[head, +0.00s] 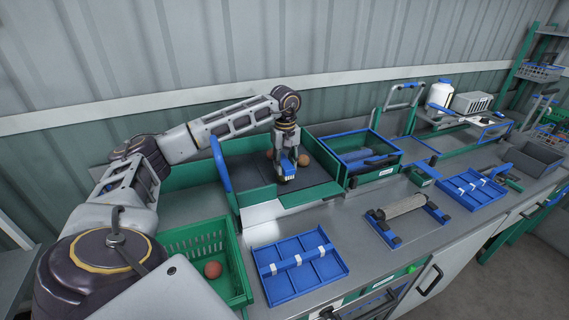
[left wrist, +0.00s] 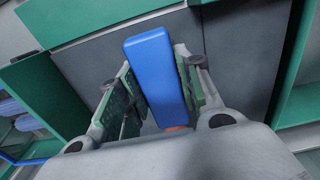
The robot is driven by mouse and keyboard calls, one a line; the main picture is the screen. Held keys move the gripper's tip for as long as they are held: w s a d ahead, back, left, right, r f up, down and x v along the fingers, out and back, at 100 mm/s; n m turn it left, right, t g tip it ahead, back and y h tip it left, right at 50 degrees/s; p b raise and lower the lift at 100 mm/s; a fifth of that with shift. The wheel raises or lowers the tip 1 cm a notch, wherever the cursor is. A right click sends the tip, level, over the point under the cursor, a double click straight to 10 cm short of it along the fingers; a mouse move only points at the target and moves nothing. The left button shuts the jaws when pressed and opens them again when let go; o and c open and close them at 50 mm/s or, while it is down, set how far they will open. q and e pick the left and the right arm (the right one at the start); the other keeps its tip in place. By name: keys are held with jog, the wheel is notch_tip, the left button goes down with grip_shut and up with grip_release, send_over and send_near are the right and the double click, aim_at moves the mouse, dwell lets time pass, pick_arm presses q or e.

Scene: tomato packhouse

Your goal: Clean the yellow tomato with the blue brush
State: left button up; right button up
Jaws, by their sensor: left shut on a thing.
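My left gripper (head: 286,168) is shut on the blue brush (head: 288,171), low over the dark mat of the green-walled tray. In the left wrist view the brush's blue block (left wrist: 155,65) stands between the two finger pads of the left gripper (left wrist: 160,92). The brush's underside is hidden. An orange-brown tomato (head: 303,160) lies just right of the gripper, and another round one (head: 270,154) shows partly to its left. I cannot tell which is the yellow tomato. A small orange patch (left wrist: 177,128) shows at the brush's near end. My right gripper is not in view.
A green crate (head: 238,255) at the front left holds a reddish tomato (head: 212,269). A blue divided tray (head: 300,262), a roller on a blue stand (head: 405,207) and a green-and-blue bin (head: 388,150) stand on the grey bench. Bare bench (head: 335,225) lies between them.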

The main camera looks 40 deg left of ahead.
pick_arm(q)
jog(key=shift+s+d, duration=0.35)
jog(key=shift+d, duration=0.35)
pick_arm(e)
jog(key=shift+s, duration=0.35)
pick_arm(q)
jog(key=shift+a, duration=0.1)
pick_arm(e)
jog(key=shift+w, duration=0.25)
pick_arm(q)
jog(key=shift+w+a, duration=0.25)
jog(key=shift+a, duration=0.05)
jog(key=shift+w+a, duration=0.3)
jog(key=shift+a, duration=0.35)
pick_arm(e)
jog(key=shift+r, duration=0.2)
pick_arm(q)
jog(key=shift+w+a+p, duration=0.25)
jog(key=shift+a+p, duration=0.05)
jog(key=shift+a, duration=0.2)
jog(key=shift+w+a, duration=0.15)
jog(key=shift+a, duration=0.15)
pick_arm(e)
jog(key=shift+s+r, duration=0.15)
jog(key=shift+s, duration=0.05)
pick_arm(q)
jog(key=shift+a, duration=0.15)
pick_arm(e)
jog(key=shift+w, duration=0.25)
